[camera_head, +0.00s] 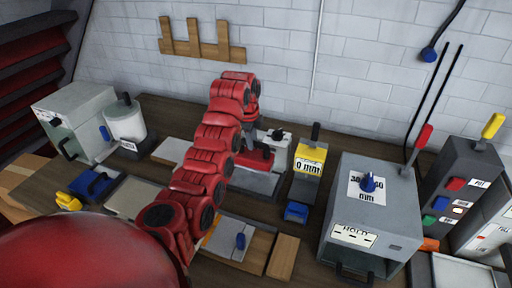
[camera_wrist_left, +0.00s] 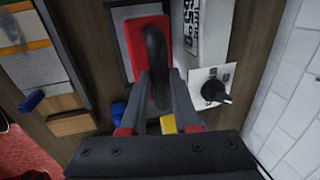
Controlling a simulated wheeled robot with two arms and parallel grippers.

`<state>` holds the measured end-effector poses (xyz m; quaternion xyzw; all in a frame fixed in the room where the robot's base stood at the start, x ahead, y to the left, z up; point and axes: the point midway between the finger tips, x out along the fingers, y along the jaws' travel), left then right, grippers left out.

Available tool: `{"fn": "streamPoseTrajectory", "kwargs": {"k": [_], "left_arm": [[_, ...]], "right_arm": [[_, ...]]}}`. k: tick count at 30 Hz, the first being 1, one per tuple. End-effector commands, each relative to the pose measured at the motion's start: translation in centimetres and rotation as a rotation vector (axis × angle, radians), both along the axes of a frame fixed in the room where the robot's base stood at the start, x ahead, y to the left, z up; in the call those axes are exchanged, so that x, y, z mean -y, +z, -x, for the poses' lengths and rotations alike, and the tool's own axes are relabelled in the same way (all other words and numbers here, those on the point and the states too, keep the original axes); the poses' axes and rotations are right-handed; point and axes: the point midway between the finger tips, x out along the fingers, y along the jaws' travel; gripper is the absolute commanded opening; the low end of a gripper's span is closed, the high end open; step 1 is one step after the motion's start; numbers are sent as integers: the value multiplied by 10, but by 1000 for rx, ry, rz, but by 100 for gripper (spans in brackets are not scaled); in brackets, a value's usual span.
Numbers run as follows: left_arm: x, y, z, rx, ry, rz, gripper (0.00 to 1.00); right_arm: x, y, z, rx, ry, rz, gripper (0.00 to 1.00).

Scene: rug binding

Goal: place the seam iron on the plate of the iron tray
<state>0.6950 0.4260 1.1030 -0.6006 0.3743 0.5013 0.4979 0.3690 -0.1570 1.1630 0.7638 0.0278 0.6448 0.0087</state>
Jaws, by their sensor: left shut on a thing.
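The seam iron has a red body and a black handle. In the head view the iron (camera_head: 256,160) is at the back of the bench, partly hidden by my arm. In the left wrist view its red body (camera_wrist_left: 135,42) shows beyond the fingers. My left gripper (camera_wrist_left: 161,88) is shut on the black handle (camera_wrist_left: 156,50). The grey iron tray (camera_head: 246,184) lies under and in front of the iron in the head view; its edge shows around the red body in the wrist view (camera_wrist_left: 117,14). I cannot tell whether the iron touches the plate. My right gripper is not in view.
A yellow-topped box (camera_head: 308,165) with a blue part (camera_head: 296,212) stands right of the tray. A dial unit (camera_wrist_left: 209,88) sits close behind the gripper. A large grey press (camera_head: 372,205) stands further right. A wooden block (camera_head: 283,257) and a striped pad (camera_wrist_left: 30,50) lie in front.

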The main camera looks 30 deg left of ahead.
Motion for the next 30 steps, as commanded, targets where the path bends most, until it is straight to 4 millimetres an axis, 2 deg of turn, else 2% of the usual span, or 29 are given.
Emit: {"fn": "streamPoseTrajectory", "kwargs": {"k": [1,3,11,19,29,30], "left_arm": [[0,-3,0,2,2,2,0],[0,-15,0,0,2,3,0],[0,-35,-1,4,0,-1,0],[0,-68,0,-1,0,0,0],[0,-75,-1,5,-1,-2,0],[0,-76,-1,4,0,-2,33]], "right_arm": [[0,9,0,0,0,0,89],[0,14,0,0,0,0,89],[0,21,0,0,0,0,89],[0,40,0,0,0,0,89],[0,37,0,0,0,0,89],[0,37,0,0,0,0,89]]}}
